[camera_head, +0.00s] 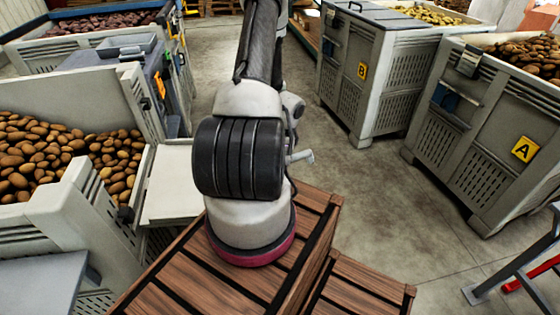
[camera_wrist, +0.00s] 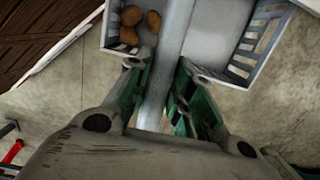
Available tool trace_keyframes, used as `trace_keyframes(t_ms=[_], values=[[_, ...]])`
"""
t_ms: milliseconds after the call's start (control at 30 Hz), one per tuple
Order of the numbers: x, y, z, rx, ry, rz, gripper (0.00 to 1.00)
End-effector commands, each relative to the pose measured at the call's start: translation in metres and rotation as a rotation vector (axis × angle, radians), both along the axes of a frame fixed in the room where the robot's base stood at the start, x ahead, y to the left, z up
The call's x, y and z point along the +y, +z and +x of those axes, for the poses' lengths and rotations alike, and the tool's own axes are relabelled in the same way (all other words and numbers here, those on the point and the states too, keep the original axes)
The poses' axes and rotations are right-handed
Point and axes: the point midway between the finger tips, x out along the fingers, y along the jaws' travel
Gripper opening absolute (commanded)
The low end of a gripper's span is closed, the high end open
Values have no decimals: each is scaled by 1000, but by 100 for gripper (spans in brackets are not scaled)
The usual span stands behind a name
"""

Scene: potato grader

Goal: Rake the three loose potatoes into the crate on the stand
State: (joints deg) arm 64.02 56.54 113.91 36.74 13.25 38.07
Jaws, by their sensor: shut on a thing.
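My gripper (camera_wrist: 165,66), with green-lined fingers, is shut on a long pale bar (camera_wrist: 172,40), which looks like a rake handle. The bar runs from between the fingers to the top edge of the wrist view; its far end is out of sight. Three brown potatoes (camera_wrist: 131,15) lie close together left of the bar, within a pale crate (camera_wrist: 262,42) with slatted grey side walls. The bar crosses above the crate's middle and hides part of its floor. My gripper is at the crate's near edge. The head view does not show the gripper, bar or these potatoes.
In the head view, large bins A (camera_head: 480,150) and B (camera_head: 366,75) stand at the right. A bin heaped with potatoes (camera_head: 40,150) and a white board (camera_head: 172,180) are at the left. Concrete floor (camera_head: 400,200) is open between them.

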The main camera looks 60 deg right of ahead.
Motion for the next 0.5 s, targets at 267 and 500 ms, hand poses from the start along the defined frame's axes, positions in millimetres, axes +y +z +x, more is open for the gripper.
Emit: trace_keyframes(t_ms=[267, 500], values=[[0, 2, 0, -1, 0, -1, 0], [0, 31, 0, -1, 1, -2, 0]])
